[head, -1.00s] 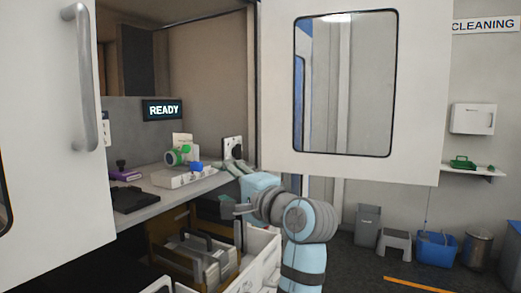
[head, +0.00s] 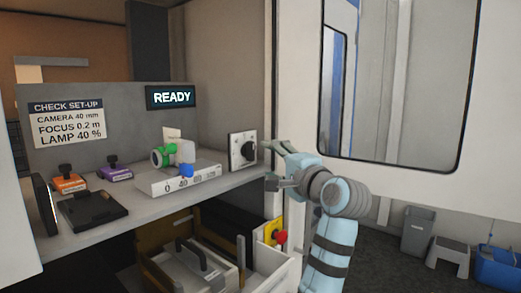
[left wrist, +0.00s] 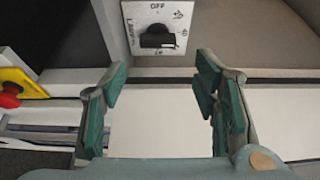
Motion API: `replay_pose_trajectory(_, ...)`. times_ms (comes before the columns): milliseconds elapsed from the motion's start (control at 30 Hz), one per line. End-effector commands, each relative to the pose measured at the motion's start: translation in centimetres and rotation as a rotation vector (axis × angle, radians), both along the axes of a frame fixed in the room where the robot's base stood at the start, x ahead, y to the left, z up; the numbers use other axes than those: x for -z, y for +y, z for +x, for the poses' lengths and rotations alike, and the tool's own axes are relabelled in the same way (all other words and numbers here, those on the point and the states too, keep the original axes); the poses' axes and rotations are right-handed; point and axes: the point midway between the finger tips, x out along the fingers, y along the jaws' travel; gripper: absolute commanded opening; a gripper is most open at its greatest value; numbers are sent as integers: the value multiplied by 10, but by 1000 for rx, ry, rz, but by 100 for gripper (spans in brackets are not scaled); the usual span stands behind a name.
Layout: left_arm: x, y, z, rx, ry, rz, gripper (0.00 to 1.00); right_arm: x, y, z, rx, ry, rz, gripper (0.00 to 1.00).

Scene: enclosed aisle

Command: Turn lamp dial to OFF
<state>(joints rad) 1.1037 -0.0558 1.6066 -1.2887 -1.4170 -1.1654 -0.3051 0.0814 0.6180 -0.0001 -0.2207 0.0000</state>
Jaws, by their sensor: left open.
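The lamp dial is a black knob (head: 248,150) on a pale square plate (head: 234,143) on the cabinet's right inner wall. In the left wrist view the knob (left wrist: 157,38) is a dark bar lying roughly crosswise, with OFF printed above it. Other marks sit around it; its exact setting is unclear. My left gripper (head: 268,164) is to the right of the plate in the head view. In the left wrist view its fingers (left wrist: 160,82) are spread wide and empty, with the knob beyond, between and above the tips, apart from them. My right gripper is not in view.
A check set-up sign (head: 66,122) reads LAMP 40 %. A READY display (head: 171,97) hangs at the back. A shelf (head: 130,221) holds a green-ringed camera-like device (head: 178,155) on a scale block. A red button (head: 281,237) sits below my gripper; an open white door (head: 400,185) stands right.

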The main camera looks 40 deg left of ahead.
Motion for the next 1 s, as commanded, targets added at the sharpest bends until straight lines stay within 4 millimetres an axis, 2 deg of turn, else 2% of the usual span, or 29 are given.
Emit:
replay_pose_trajectory(33,-5,17,4,-9,3,3,55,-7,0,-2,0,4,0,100)
replay_pose_trajectory(100,-5,36,10,-9,3,3,55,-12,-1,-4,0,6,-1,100)
replay_pose_trajectory(300,-3,71,28,-2,3,0,55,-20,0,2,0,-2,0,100)
replay_pose_trajectory(500,-1,84,34,2,0,-1,55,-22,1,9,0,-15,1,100)
replay_pose_trajectory(733,-1,84,34,1,0,-1,55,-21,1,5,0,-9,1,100)
replay_pose_trajectory(933,-1,84,34,2,0,0,23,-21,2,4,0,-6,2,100)
replay_pose_trajectory(967,-1,84,34,2,0,0,19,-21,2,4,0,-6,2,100)
replay_pose_trajectory(1000,-1,80,34,3,0,0,19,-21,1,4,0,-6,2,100)
